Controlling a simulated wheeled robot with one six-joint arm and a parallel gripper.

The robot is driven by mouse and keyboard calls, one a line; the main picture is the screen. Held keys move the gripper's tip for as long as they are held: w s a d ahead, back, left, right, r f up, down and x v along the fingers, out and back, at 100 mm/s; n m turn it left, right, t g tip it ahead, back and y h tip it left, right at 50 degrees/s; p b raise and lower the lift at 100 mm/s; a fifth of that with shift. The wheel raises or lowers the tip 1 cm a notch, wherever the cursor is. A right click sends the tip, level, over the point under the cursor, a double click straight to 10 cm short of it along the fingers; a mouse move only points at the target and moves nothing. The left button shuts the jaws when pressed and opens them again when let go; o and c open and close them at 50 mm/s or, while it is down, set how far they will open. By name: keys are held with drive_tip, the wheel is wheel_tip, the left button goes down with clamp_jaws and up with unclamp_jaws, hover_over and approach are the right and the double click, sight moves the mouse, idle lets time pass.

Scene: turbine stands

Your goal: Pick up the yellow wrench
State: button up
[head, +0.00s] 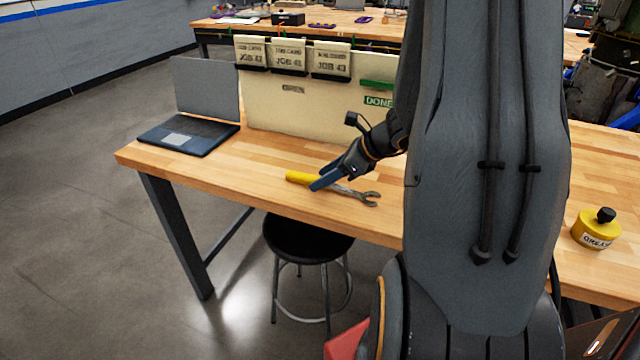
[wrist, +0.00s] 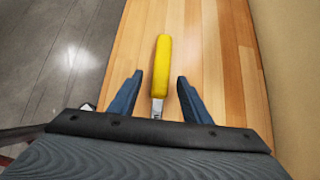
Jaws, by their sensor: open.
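The yellow-handled wrench (head: 301,178) lies on the wooden workbench, its grey open-ended head toward the right in the head view. In the wrist view its yellow handle (wrist: 164,64) points away from me, and a short stretch of grey shank shows between my fingers. My gripper (head: 316,184) is low over the wrench, near where handle meets shank. In the wrist view my gripper (wrist: 158,84) is open, with one blue finger on each side of the wrench and a gap on both sides. The wrench head is hidden there behind the gripper body.
The wooden workbench (head: 225,170) carries an open laptop (head: 188,125) at left and a cream job board (head: 270,105) behind the wrench. A yellow grease can (head: 596,230) stands at right. A black stool (head: 307,240) is under the front edge. Bare bench lies left of the wrench.

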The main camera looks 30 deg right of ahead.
drive_tip(key=shift+c, duration=0.5)
clamp_jaws()
drive_tip(key=shift+r, duration=0.2)
wheel_tip(320, 180, up, 10)
drive_tip(key=shift+f+b, duration=0.15)
drive_tip(key=shift+b, duration=0.2)
